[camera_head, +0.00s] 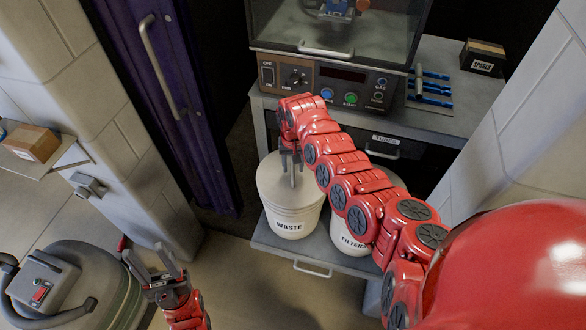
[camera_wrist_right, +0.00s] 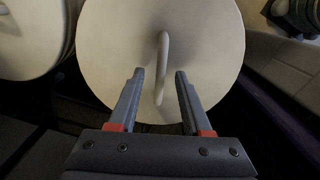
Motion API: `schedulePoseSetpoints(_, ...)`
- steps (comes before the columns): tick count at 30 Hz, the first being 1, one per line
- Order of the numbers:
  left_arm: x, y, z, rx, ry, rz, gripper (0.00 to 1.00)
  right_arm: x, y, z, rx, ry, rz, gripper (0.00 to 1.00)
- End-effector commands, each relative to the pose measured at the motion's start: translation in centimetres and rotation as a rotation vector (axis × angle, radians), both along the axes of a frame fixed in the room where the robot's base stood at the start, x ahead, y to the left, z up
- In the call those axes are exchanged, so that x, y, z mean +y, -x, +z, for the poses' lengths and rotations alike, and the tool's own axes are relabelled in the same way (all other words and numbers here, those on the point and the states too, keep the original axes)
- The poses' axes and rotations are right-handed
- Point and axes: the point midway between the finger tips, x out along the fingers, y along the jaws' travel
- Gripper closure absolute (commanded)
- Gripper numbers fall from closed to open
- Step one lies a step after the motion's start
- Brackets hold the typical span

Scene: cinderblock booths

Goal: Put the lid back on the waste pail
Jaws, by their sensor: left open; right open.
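The cream waste pail (camera_head: 291,222), marked WASTE, stands upright on the low shelf below the bench. Its round pale lid (camera_head: 272,181) lies over the pail's top and looks level; I cannot tell if it is fully seated. My right gripper (camera_head: 291,170) points down at the lid and is open. In the right wrist view the lid (camera_wrist_right: 110,50) fills the top middle, and its upright bar handle (camera_wrist_right: 162,55) lies between the open fingers of that gripper (camera_wrist_right: 160,74), with gaps on both sides. My left gripper (camera_head: 148,258) is open and empty at lower left.
A second pail, marked FILTERS (camera_head: 350,239), stands right beside the waste pail, partly behind my right arm. A bench (camera_head: 455,118) with a glass-fronted machine (camera_head: 330,85) is above. A purple door (camera_head: 170,110) and a grey vacuum (camera_head: 75,285) are left.

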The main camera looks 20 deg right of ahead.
Motion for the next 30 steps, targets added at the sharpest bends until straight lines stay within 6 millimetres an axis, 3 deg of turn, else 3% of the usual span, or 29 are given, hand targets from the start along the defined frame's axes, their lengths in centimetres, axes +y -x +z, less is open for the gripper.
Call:
schedulePoseSetpoints(15, 0.0, 0.0, -2.3, 0.000, 0.000, 0.000, 0.50, 0.0, -0.1, 10.1, -0.005, -0.002, -0.003, 0.51)
schedulePoseSetpoints(19, 0.0, 0.0, -1.5, 0.000, 0.000, 0.000, 0.50, -0.2, 0.0, 12.9, -0.002, 0.001, -0.002, 0.51)
schedulePoseSetpoints(24, 0.0, 0.0, -1.5, 0.000, 0.000, 0.000, 0.50, -0.1, 0.0, 14.8, -0.001, -0.001, -0.001, 0.51)
schedulePoseSetpoints(30, 0.0, 0.0, -1.5, 0.000, 0.000, 0.000, 0.50, 0.0, 0.1, 15.6, 0.001, -0.002, -0.002, 0.51)
